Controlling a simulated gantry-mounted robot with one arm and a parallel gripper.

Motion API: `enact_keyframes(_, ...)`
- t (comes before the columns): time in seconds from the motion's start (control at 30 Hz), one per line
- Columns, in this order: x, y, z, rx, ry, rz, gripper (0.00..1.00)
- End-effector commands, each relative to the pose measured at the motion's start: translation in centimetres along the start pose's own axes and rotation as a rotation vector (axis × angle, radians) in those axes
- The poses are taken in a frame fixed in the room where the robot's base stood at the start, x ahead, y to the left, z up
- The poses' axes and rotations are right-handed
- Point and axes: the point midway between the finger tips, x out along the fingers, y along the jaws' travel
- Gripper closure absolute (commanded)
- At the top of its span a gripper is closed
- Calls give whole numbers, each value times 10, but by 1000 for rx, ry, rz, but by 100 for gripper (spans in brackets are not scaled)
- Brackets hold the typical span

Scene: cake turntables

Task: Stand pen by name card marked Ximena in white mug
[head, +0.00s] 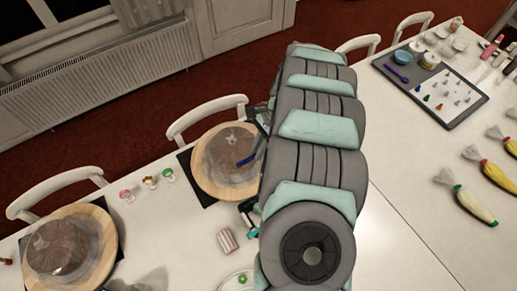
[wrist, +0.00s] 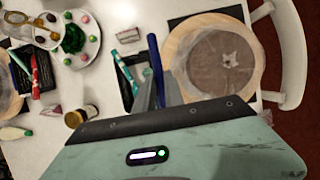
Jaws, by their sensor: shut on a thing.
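My gripper (wrist: 155,95) is shut on a blue pen (wrist: 155,58), which sticks out beyond the fingertips in the wrist view. In the head view the blue pen (head: 246,160) shows tilted in front of a cake turntable (head: 205,183), and my arm hides most of the gripper. The pen appears held above the table, but its exact height is unclear. I cannot make out a white mug or a name card marked Ximena in either view; my arm covers much of the middle of the table.
A second turntable with a cake (head: 100,222) stands at lower left. A dark tray with teal items (wrist: 127,68) lies by the pen. A grey mat (head: 470,105) holds piping tips; piping bags (head: 470,200) lie at right.

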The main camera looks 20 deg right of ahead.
Motion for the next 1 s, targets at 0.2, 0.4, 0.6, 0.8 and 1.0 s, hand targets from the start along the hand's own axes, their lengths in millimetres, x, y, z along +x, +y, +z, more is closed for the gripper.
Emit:
enact_keyframes(0.2,-31,0,13,-1,0,0,100)
enact_keyframes(0.4,-53,0,22,-1,1,1,100)
enact_keyframes(0.6,-58,0,24,0,1,0,100)
enact_keyframes(0.8,-57,0,23,-2,1,1,100)
enact_keyframes(1.0,-61,-8,25,-108,4,43,100)
